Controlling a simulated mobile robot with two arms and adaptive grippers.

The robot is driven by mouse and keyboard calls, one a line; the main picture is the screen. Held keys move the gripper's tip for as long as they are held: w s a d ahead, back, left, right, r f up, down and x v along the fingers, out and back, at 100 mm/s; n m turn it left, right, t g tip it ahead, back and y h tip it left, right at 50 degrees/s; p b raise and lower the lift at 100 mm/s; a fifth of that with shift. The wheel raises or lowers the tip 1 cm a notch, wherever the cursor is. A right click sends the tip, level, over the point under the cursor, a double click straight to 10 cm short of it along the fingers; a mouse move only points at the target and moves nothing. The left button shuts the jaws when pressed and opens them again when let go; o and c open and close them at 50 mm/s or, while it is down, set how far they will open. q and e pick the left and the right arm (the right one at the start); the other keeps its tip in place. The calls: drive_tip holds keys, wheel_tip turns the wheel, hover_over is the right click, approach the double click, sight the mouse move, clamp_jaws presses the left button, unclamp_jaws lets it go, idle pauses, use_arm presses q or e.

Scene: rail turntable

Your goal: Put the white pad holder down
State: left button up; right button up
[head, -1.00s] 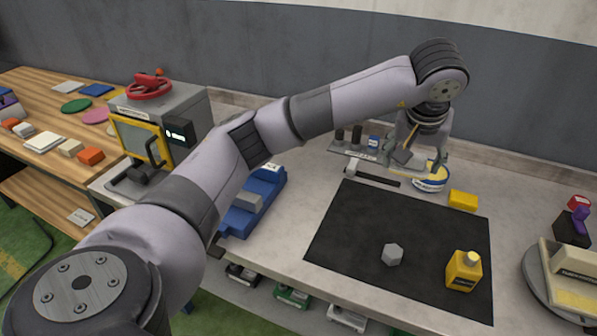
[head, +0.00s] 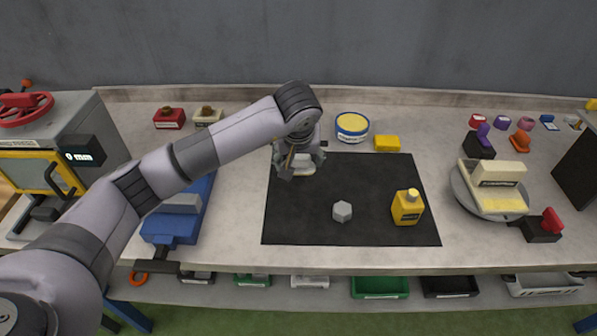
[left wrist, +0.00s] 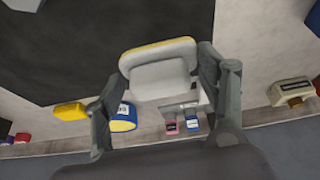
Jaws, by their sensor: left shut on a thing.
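My left gripper (head: 299,166) is shut on the white pad holder (head: 303,167) over the back left part of the black mat (head: 300,222). In the left wrist view the white pad holder (left wrist: 160,75), a pale block with a yellow edge, sits between the two fingers of the left gripper (left wrist: 163,84). In the head view the gripper and arm partly cover it. I cannot tell whether it touches the mat. My right gripper is not in view.
A blue tin with a yellow top (head: 352,127) and a yellow block (head: 387,144) stand behind the mat. A grey hexagonal piece (head: 342,211) and a yellow bottle (head: 408,208) stand on it. A turntable (head: 464,196) is right; a blue vise (head: 172,228) is left. The mat's front left is clear.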

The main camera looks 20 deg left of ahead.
sight(300, 185)
use_arm(q)
drive_tip(key=shift+d+f, duration=0.1)
drive_tip(key=shift+f, duration=1.05)
wheel_tip(300, 185, down, 3)
drive_tip(key=shift+f+p, duration=0.15)
drive_tip(key=shift+p, duration=0.25)
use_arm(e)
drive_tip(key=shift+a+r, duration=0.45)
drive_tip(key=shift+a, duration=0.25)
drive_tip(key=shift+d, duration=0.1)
use_arm(q)
drive_tip(key=shift+f, duration=0.15)
drive_tip(key=o, duration=1)
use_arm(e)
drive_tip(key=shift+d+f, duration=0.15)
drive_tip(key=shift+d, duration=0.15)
